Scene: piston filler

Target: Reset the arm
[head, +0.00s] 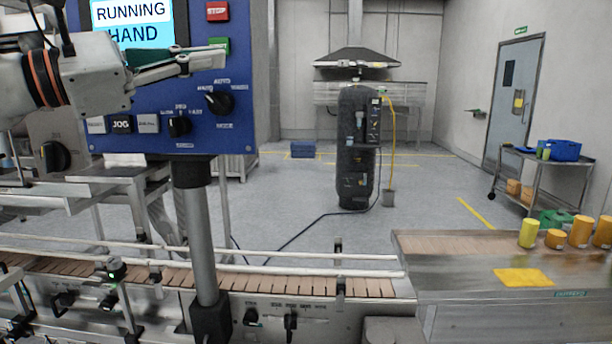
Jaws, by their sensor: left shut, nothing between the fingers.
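My left gripper (222,54) reaches in from the left at the top of the head view. Its fingers are shut and empty, pointing right. They lie in front of the blue control panel (240,125), close to its green button (219,43); I cannot tell whether they touch it. The panel has a screen (132,12) reading "RUNNING HAND", a red button (217,11) above the green one, and black selector knobs (219,103) below. My right gripper is not in view.
A conveyor (350,287) with guide rails runs across the front. The steel table (470,270) at right holds yellow and orange containers (528,232) and a yellow cloth (524,278). A grey post (202,240) carries the panel. A dark tank (355,150) and cart (545,165) stand behind.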

